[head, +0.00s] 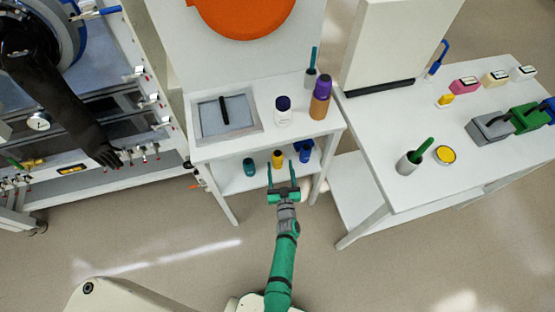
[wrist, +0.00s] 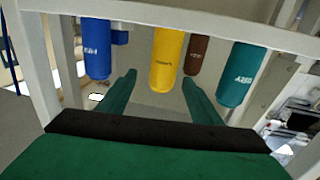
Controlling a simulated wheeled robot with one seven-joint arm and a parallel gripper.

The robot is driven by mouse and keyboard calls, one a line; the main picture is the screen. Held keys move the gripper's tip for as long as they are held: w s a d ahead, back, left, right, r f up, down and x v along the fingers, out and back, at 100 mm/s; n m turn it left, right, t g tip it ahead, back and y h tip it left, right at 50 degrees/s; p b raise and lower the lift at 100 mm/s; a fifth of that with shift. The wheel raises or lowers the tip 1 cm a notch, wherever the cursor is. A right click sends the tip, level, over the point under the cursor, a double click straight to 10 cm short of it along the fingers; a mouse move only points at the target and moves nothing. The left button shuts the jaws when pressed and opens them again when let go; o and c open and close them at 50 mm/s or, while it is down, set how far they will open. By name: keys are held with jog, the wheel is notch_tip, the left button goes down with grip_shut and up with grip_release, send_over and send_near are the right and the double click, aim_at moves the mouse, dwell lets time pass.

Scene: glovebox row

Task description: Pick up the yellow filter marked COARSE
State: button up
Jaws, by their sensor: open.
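The yellow filter (head: 277,158) is a cylinder standing on the lower shelf of the middle white table. In the wrist view the yellow filter (wrist: 167,52) appears upside down, with small dark lettering too blurred to read. My gripper (head: 281,167) is open and empty, in front of the shelf and pointing at the yellow filter. In the wrist view its fingers (wrist: 158,82) are apart, with the yellow filter ahead between their lines. I cannot tell that they touch it.
A teal cylinder (head: 249,168) stands left of the yellow filter and blue objects (head: 304,150) stand right. A brown cylinder (wrist: 197,55) shows behind in the wrist view. The tabletop (head: 245,143) is above the shelf; its legs (head: 228,210) flank the opening.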

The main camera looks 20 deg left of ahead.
aim_at(278, 161)
jog(key=shift+a+x, duration=0.25)
jog(key=shift+x, duration=2.45)
jog(key=shift+s+r, duration=0.1)
jog(key=shift+r, duration=0.05)
jog(key=c, duration=1.3)
jog(key=shift+r, duration=0.15)
jog(key=shift+c, duration=0.2)
